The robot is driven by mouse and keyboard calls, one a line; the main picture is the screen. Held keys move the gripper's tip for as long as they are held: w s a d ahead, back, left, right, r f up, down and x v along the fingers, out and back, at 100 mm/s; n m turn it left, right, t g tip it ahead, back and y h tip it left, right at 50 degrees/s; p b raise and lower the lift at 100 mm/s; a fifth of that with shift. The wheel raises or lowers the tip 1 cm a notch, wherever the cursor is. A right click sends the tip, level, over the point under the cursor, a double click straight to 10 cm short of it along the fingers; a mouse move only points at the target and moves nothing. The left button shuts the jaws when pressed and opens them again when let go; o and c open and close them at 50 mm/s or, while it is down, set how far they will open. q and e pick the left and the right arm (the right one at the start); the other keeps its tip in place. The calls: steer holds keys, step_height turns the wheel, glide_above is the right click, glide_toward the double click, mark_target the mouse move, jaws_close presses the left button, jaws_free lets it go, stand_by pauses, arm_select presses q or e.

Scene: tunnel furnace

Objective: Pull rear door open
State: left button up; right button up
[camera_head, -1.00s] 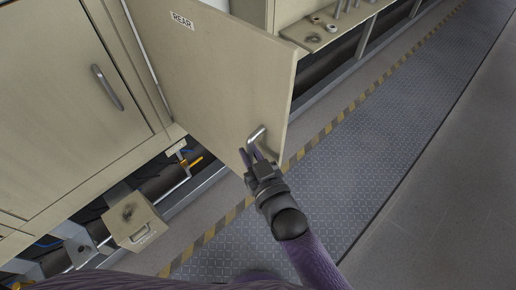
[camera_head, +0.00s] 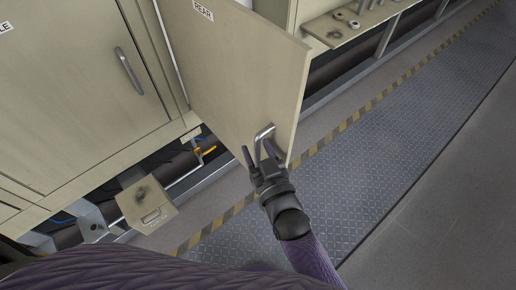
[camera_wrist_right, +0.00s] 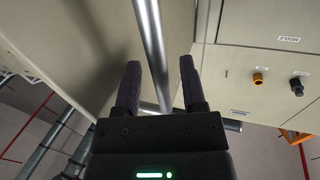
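The rear door (camera_head: 235,70), a beige panel labelled REAR, stands swung out from the cabinet. Its bent metal handle (camera_head: 263,134) is near the free lower edge. My right gripper (camera_head: 260,152) is at this handle, its fingers spread. In the right wrist view the handle bar (camera_wrist_right: 152,45) runs between the two separated fingers of the right gripper (camera_wrist_right: 157,85), with a visible gap on each side. My left gripper is not in view.
A closed cabinet door with a handle (camera_head: 128,71) is at the left. A small beige box (camera_head: 146,203) juts out low beside pipes. A shelf with metal parts (camera_head: 345,25) lies behind the door. The patterned walkway (camera_head: 400,150) is clear.

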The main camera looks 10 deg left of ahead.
steer(key=shift+s+d, duration=0.15)
steer(key=shift+s, duration=0.05)
arm_select(q)
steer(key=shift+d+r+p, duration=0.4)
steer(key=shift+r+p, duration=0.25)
steer(key=shift+p, duration=0.05)
arm_select(e)
steer(key=v, duration=0.9)
steer(key=shift+s, duration=0.2)
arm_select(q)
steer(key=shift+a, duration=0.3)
arm_select(e)
steer(key=shift+d, duration=0.1)
